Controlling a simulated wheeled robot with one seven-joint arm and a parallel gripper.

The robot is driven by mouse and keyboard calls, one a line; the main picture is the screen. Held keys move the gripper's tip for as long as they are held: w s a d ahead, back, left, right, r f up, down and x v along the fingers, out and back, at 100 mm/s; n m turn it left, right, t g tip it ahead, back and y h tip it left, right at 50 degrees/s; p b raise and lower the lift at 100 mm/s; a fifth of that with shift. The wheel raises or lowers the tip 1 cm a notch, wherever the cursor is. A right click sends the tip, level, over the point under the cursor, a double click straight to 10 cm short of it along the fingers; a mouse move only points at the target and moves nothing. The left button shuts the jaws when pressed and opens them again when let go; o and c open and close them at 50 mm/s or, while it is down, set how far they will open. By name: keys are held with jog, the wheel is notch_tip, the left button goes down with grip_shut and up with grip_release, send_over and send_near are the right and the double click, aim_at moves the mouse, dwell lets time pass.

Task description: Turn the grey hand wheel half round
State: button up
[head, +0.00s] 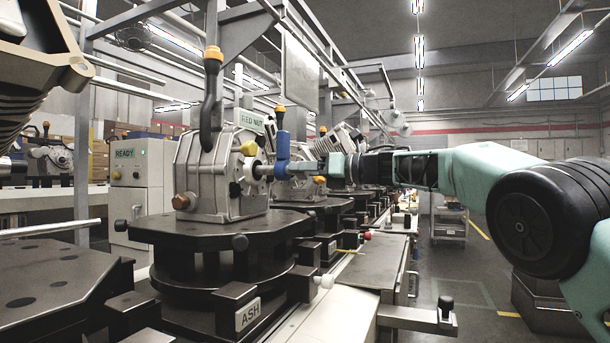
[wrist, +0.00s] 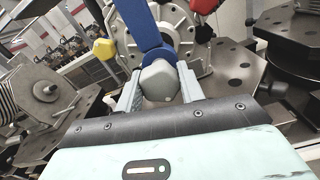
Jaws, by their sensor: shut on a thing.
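A grey machine housing (head: 210,165) stands on a dark round fixture, with a round shaft end facing right. A yellow knob (head: 248,148) and a black knob (head: 235,188) are on that side. My gripper (head: 291,169) reaches in from the right, level with the shaft, at an upright blue bar (head: 282,148). In the wrist view its fingers are shut on a rounded grey block (wrist: 158,82) at the lower end of the blue bar (wrist: 141,22). A grey bolted flange (wrist: 178,24) lies behind. The fingers partly hide the block; I cannot tell a separate wheel rim.
A dark hook (head: 208,105) with an orange cap rises above the housing. A red knob (wrist: 205,5) and a yellow knob (wrist: 104,48) flank the blue bar. The fixture table (head: 175,228) marked ASH is below; the aisle (head: 460,265) at right is open.

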dwell(0.4)
jog(key=o, duration=1)
jog(key=v, duration=1.7)
jog(key=shift+d, duration=0.2)
